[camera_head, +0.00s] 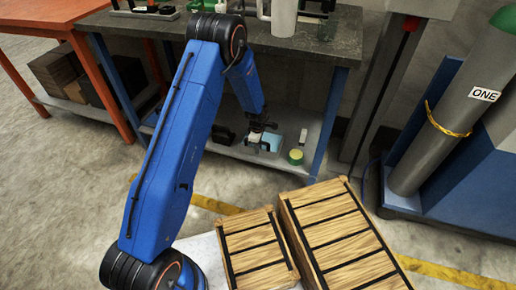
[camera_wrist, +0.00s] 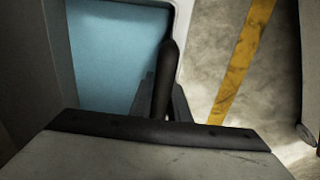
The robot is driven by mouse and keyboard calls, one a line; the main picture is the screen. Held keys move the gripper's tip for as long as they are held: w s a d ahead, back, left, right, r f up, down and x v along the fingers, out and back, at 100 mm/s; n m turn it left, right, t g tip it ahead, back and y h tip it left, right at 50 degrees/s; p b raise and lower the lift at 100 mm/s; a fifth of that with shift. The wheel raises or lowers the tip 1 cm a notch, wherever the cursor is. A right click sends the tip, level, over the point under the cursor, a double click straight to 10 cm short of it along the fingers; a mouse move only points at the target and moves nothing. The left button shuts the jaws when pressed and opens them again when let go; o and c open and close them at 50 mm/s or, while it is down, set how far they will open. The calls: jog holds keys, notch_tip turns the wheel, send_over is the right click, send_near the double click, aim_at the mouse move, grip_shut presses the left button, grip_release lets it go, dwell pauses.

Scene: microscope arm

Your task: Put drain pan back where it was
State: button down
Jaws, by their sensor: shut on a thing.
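The drain pan appears as a light blue, shallow pan (camera_head: 271,142) at the lower shelf of the grey workbench. In the wrist view, the pan's blue inside (camera_wrist: 112,50) fills the upper left, with a pale rim along its right side. My gripper (camera_head: 256,134) reaches down to the pan's left part in the head view. In the wrist view, my gripper's dark finger (camera_wrist: 166,85) lies at the pan's right rim, and the jaws are shut on it. The second finger is mostly hidden. I cannot tell whether the pan touches the shelf.
The lower shelf (camera_head: 275,162) holds a yellow-green round container (camera_head: 296,156) right of the pan and a dark object (camera_head: 223,136) to its left. The bench top (camera_head: 320,40) overhangs behind. Wooden crates (camera_head: 335,230) stand in front. A blue bench leg (camera_head: 328,120) bounds the right.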

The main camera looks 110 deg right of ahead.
jog(key=c, duration=1.7)
grip_release()
jog(key=r, duration=1.2)
jog(key=shift+w+a, duration=0.25)
jog(key=shift+a, duration=0.15)
jog(key=shift+r, duration=0.1)
